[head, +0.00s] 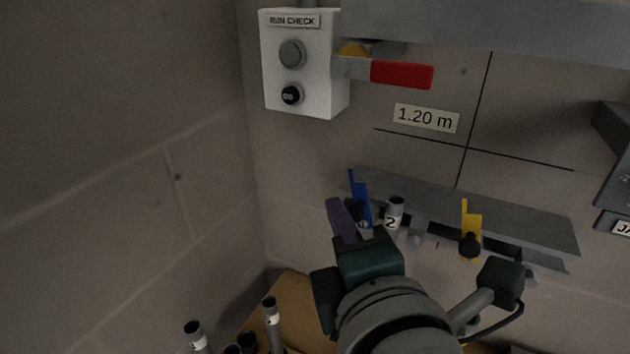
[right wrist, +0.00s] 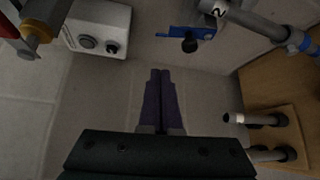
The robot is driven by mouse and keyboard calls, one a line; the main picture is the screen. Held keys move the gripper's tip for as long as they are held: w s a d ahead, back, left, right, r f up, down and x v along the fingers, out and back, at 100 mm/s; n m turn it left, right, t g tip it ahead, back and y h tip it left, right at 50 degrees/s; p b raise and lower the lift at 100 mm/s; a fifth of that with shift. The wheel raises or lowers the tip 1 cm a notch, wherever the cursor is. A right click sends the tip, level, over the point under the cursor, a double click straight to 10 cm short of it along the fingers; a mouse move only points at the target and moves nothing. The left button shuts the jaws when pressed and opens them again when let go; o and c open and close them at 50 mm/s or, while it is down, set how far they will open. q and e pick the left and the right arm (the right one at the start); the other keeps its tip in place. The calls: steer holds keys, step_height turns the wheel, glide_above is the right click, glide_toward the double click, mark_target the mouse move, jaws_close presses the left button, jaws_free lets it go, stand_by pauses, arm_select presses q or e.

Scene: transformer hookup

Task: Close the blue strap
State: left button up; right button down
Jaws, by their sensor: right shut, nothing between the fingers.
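The blue strap (head: 358,196) sticks up at the left part of the grey wall rail (head: 430,200). In the right wrist view the blue strap (right wrist: 200,33) shows at the top, right of centre, with a black knob (right wrist: 190,45) at its end. My right gripper (head: 336,203) has purple fingers pressed together with nothing between them. In the head view its fingers are just left of the strap; in the right wrist view its fingertips (right wrist: 160,73) are clear of the strap. I cannot tell their gap in depth. My left gripper is not in view.
A grey tube marked 2 (head: 394,213) stands beside the blue strap. A yellow strap (head: 471,225) with a black knob is further right. Above are the white RUN CHECK box (head: 304,85) and a red handle (head: 402,74). Upright tubes (head: 271,318) stand low on the left.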

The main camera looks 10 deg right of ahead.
mark_target(357, 207)
steer(key=w+a+f+b, duration=0.1)
steer(key=w+f+b, duration=0.1)
steer(key=w, duration=0.8)
steer(key=s+d+p, duration=0.1)
steer(key=p, duration=0.1)
steer(key=s+d+r+p, duration=0.1)
steer(key=d, duration=0.1)
steer(key=shift+s+r+n+p, duration=0.15)
steer(key=shift+n+p, duration=0.15)
steer(key=shift+p, duration=0.05)
